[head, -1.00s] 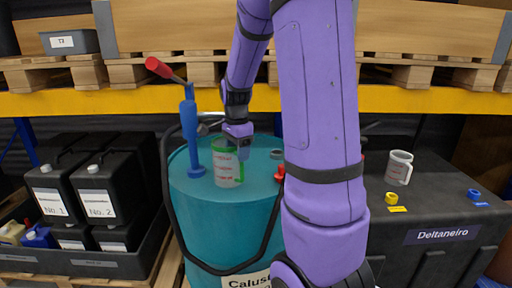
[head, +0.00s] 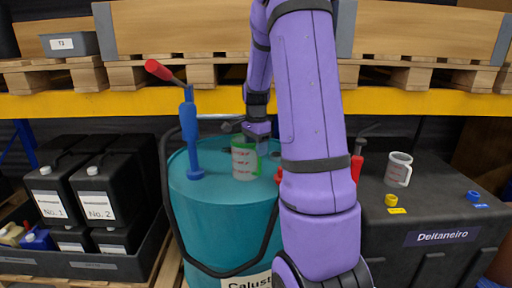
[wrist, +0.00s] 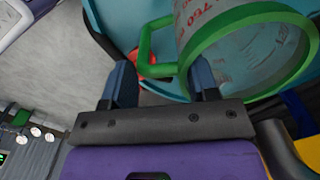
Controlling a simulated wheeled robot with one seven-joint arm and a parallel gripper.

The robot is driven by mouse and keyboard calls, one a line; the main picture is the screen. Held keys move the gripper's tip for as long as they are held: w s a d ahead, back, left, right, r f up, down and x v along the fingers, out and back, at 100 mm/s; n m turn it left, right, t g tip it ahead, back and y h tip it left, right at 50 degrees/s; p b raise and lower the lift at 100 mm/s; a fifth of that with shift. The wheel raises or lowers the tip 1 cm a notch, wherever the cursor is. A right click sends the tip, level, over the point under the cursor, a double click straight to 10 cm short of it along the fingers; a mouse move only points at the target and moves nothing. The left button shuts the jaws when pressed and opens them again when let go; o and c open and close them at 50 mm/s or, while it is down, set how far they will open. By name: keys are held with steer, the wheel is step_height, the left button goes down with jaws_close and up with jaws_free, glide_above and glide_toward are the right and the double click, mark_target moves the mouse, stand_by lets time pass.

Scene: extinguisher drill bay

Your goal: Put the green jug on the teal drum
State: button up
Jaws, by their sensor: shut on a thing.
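The green jug (head: 244,162) is a clear measuring jug with red markings, a green rim and a green handle. It is upright over the top of the teal drum (head: 215,222); I cannot tell whether its base touches. My gripper (head: 258,138) is above and beside its handle. In the wrist view, the green-rimmed jug (wrist: 262,50) is at upper right, and my gripper (wrist: 163,78) is shut on its handle, which passes between the fingers. The teal drum (wrist: 115,18) shows behind it. My arm hides the drum's right side in the head view.
A blue hand pump (head: 190,135) with a red grip stands on the drum's left side. A black hose loops around the drum. A white-rimmed jug (head: 398,168) stands on the black case (head: 435,200) at right. Black canisters (head: 105,195) stand at left. A yellow shelf beam (head: 110,103) crosses behind.

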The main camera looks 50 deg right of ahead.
steer(key=shift+f, duration=0.15)
steer(key=o, duration=1.3)
steer(key=shift+o, duration=0.2)
